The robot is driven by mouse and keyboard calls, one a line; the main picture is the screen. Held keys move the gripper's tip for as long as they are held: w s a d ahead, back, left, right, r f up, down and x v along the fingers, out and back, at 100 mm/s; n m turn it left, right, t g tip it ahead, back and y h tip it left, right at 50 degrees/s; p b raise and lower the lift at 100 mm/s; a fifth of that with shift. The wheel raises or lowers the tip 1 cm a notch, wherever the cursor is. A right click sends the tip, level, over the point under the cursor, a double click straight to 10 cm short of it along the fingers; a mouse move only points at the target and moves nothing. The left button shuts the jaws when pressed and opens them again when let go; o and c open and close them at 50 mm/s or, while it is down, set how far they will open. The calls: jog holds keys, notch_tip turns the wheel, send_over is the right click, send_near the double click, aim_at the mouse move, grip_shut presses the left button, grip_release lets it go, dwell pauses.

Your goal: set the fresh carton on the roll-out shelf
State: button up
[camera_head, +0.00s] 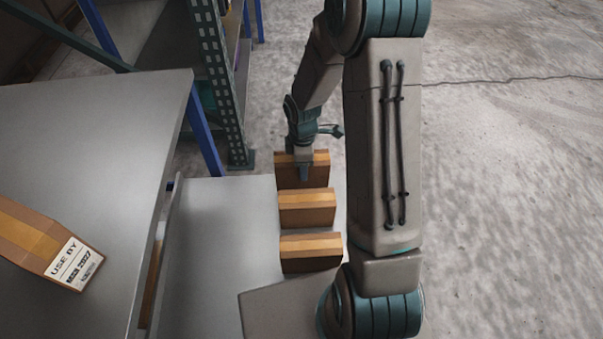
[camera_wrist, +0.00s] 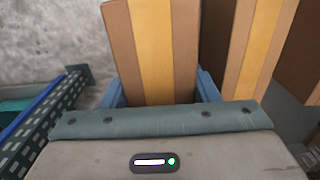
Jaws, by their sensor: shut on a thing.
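My gripper (camera_head: 303,168) is shut on a brown carton (camera_head: 288,175) with a yellow-tan tape band, at the far end of a row. In the wrist view the held carton (camera_wrist: 150,45) stands between the two blue fingers. It looks upright at the far edge of the grey roll-out shelf (camera_head: 212,235); I cannot tell whether its base touches the shelf. Two similar cartons, a middle one (camera_head: 306,208) and a near one (camera_head: 311,255), stand in line on the shelf. Another carton (camera_head: 35,240) with a "USE BY MAR 2027" label lies on the upper grey surface at left.
The upper grey surface (camera_head: 95,130) stands higher, left of the roll-out shelf. A green perforated rack post (camera_head: 220,85) and a blue post (camera_head: 203,130) rise behind it. The left part of the roll-out shelf is bare. Open concrete floor (camera_head: 510,180) lies at right.

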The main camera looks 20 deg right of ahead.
jog(key=shift+f+b, duration=0.65)
jog(key=shift+f, duration=1.3)
jog(key=shift+f, duration=0.15)
jog(key=o, duration=1.3)
